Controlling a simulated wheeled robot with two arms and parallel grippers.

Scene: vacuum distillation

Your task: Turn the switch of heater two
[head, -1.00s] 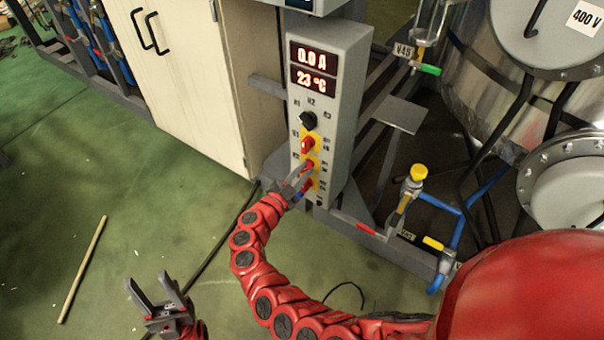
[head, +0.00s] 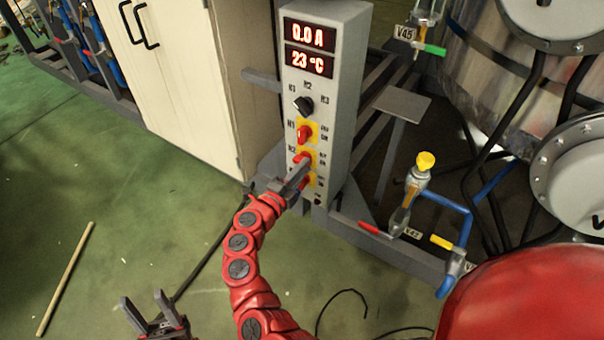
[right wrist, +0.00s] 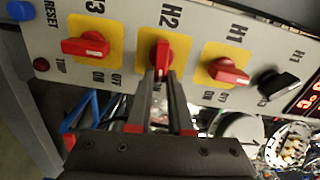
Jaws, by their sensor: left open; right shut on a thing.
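The heater two switch is a red knob on a yellow plate marked H2 (right wrist: 160,52) in the right wrist view; it also shows in the head view (head: 301,158). Its handle stands crosswise to those of the H1 switch (right wrist: 229,72) and the H3 switch (right wrist: 86,45). My right gripper (right wrist: 163,75) is shut on the H2 knob, with its fingers on either side of it. In the head view my right gripper (head: 299,168) partly hides the knobs low on the panel. My left gripper (head: 143,302) is open and empty, low above the floor.
The grey control box (head: 342,90) shows 0.0 A and 23 °C, with a black selector (head: 304,105) below. A pale cabinet (head: 180,80) stands left of it. Valves and pipes (head: 413,190) and a metal tank (head: 500,80) are at right. A stick (head: 65,280) lies on the open green floor.

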